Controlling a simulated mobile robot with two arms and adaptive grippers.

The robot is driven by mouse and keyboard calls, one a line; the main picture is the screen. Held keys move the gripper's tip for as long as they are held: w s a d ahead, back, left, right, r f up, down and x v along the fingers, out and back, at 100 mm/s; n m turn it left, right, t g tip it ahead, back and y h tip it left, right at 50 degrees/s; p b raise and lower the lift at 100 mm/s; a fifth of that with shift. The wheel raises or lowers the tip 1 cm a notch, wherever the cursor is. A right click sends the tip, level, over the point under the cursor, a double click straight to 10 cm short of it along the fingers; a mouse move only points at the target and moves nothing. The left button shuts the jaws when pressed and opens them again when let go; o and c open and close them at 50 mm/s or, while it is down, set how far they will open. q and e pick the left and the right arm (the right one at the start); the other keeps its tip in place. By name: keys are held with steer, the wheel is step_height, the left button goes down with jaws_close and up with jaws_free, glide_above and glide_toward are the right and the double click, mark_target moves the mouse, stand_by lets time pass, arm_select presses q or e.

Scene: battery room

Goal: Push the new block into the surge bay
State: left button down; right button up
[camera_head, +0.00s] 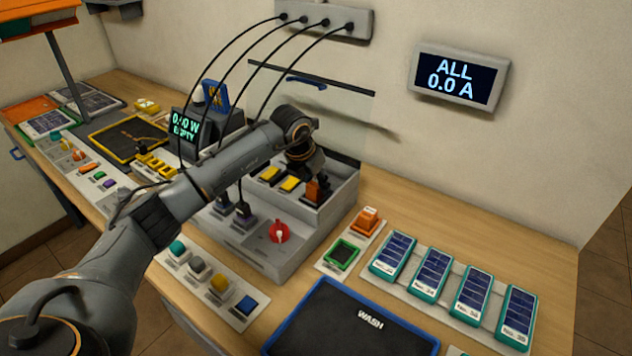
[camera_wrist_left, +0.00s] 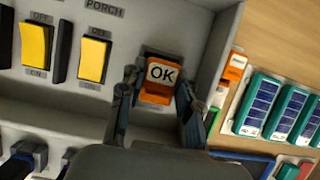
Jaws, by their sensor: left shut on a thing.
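An orange block with a white "OK" label (camera_wrist_left: 160,76) sits in a dark slot of the grey panel, at the right end of a row with yellow switches. I take it for the new block in the surge bay. My left gripper (camera_wrist_left: 157,90) is shut on it, a finger on each side. In the head view the block (camera_head: 317,191) shows just below my left gripper (camera_head: 308,172), at the housing's right end. How deep it sits I cannot tell. My right gripper is not in view.
Yellow switches (camera_wrist_left: 94,60) stand left of the block. A red knob (camera_head: 279,232) is on the housing's lower front. Another orange block (camera_head: 367,219) stands on a pale strip to the right. Black cables hang behind my arm. A wash mat (camera_head: 350,325) lies in front.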

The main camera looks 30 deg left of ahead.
mark_target(316, 182)
arm_select(q)
steer(key=shift+f, duration=0.25)
steer(key=c, duration=1.2)
jaws_free()
steer(key=shift+p+v, duration=1.7)
steer(key=shift+v, duration=1)
steer(key=p+v, duration=0.3)
steer(key=v, duration=0.2)
steer(key=shift+s+r, duration=0.1)
steer(key=shift+r, duration=0.2)
steer(key=shift+s+f, duration=0.1)
